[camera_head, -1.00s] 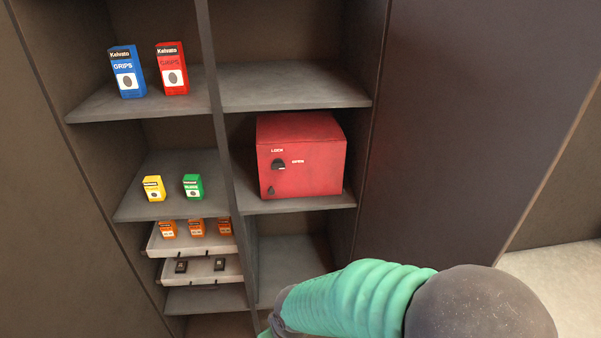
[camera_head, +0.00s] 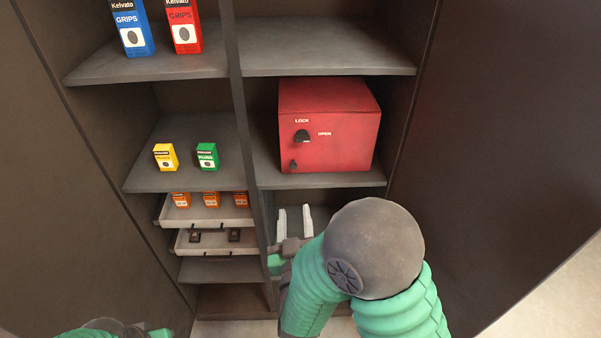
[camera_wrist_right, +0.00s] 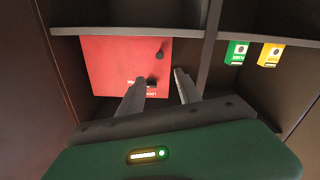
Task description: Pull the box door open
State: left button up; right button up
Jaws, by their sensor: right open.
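The red box (camera_head: 345,140) sits on a right-hand shelf with its door side facing me. Its door looks shut. A black knob (camera_head: 302,136) has LOCK above it and OPEN to its right; a smaller dark knob (camera_head: 293,166) is at the lower left. My right gripper (camera_head: 295,211) is open and empty, below and in front of the box, with its two pale fingers pointing up. In the right wrist view the box (camera_wrist_right: 105,65) is beyond the fingers (camera_wrist_right: 160,77), and the black knob (camera_wrist_right: 151,83) shows between them. Part of my left arm shows at bottom left; its fingers do not show.
The box's shelf (camera_head: 330,181) and a vertical divider (camera_head: 240,110) bound the space. Left shelves hold blue (camera_head: 132,30) and red (camera_head: 183,28) cartons, a yellow (camera_head: 166,157) and a green one (camera_head: 207,157). Two drawers (camera_head: 215,218) are partly out below.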

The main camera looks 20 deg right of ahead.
aim_at(293, 168)
jog(key=p+x, duration=0.1)
jog(key=x, duration=1.4)
jog(key=shift+w+d+f, duration=0.1)
jog(key=shift+d+f, duration=0.05)
jog(key=shift+d, duration=0.05)
pick_arm(q)
jog(key=shift+f, duration=0.25)
pick_arm(e)
jog(key=shift+w+a, duration=0.1)
jog(key=shift+w, duration=0.15)
jog(key=shift+c, duration=0.3)
grip_shut()
